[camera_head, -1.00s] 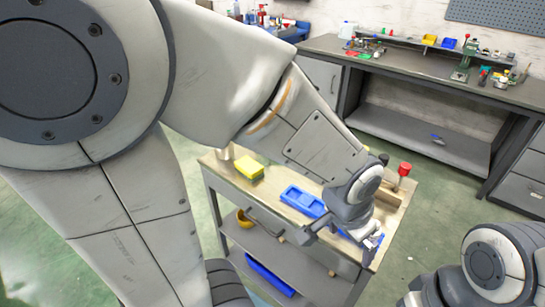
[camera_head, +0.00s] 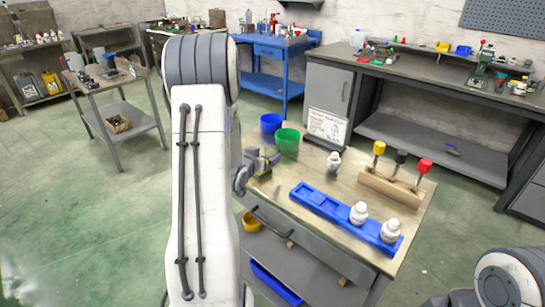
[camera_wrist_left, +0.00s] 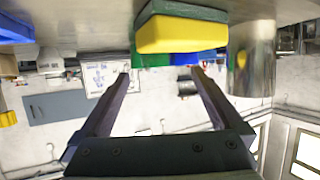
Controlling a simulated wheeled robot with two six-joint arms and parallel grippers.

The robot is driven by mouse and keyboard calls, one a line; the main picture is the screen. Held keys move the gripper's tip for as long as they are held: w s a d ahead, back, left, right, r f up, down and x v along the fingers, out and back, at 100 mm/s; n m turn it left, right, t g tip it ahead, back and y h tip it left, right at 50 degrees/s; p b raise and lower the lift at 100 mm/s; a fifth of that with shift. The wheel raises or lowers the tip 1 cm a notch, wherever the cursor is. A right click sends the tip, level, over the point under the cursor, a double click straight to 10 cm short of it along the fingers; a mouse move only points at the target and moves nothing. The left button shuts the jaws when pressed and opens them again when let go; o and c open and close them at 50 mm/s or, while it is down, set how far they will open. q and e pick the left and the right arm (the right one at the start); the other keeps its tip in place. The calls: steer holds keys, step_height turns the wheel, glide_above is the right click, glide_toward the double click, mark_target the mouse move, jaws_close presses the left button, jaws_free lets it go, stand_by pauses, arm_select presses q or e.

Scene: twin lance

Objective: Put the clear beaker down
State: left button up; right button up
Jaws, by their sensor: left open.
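My left gripper (camera_head: 263,163) is open at the left edge of the wooden-topped cart (camera_head: 300,245). In the left wrist view the picture is upside down, and the open fingers (camera_wrist_left: 165,78) have nothing between them. A shiny grey, see-through-looking cylinder (camera_wrist_left: 252,60), possibly the clear beaker, stands upright on the worktop beside the right-hand finger and apart from it. I cannot tell for sure whether it is glass or metal. In the head view my left arm hides it. A yellow and green sponge (camera_wrist_left: 180,33) lies near it. My right gripper is out of view.
On the cart are a blue tray (camera_head: 322,204) with white bottles (camera_head: 358,213), another white bottle (camera_head: 333,161), a wooden rack (camera_head: 391,187) of coloured-handled tools, a green bin (camera_head: 287,141), a blue bin (camera_head: 271,123) and a sign (camera_head: 326,128). Bare worktop lies left of the tray.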

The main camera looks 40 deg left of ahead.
mark_target(270, 152)
arm_select(q)
steer(key=shift+p+x, duration=0.55)
steer(key=shift+x, duration=3)
steer(key=shift+d+f, duration=0.1)
steer(key=shift+d, duration=0.05)
steer(key=c, duration=1.5)
steer(key=shift+c, duration=0.2)
